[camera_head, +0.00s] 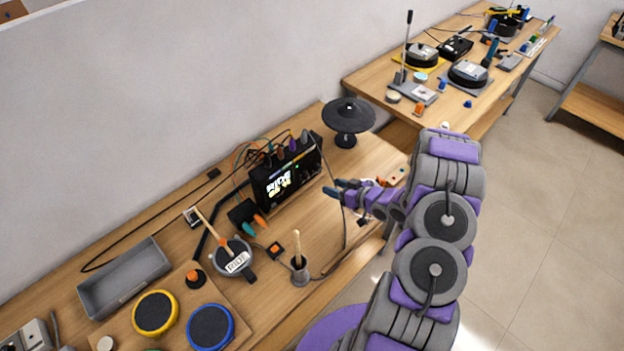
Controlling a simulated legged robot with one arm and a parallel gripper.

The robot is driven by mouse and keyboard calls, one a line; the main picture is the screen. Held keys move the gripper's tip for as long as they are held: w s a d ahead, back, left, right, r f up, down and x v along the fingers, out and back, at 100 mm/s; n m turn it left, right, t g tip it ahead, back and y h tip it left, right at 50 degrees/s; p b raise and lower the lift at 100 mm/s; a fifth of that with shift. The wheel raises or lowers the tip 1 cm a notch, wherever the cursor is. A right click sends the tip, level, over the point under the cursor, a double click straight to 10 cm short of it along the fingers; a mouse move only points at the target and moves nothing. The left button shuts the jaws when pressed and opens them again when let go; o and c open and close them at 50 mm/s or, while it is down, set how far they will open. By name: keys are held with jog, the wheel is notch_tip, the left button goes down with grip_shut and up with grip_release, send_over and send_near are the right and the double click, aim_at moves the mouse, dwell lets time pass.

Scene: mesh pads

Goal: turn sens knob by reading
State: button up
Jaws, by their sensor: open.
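A black drum module (262,196) with a lit screen (282,184) stands on the near wooden table. The white and yellow reading on the screen is too small to make out. Several small knobs or plugs in orange, purple and grey line its top edge, one of them purple (293,145). I cannot tell which one is the sens knob. My gripper (337,188) is open and empty, just right of the module and apart from it, with its dark blue fingertips pointing left toward it.
A black cymbal pad (348,114) on a stand is behind my gripper. Cables cross the table.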

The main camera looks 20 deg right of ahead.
aim_at(309, 178)
jog(key=x, duration=1.1)
jog(key=shift+w+a, duration=0.15)
jog(key=shift+c, duration=0.4)
grip_shut()
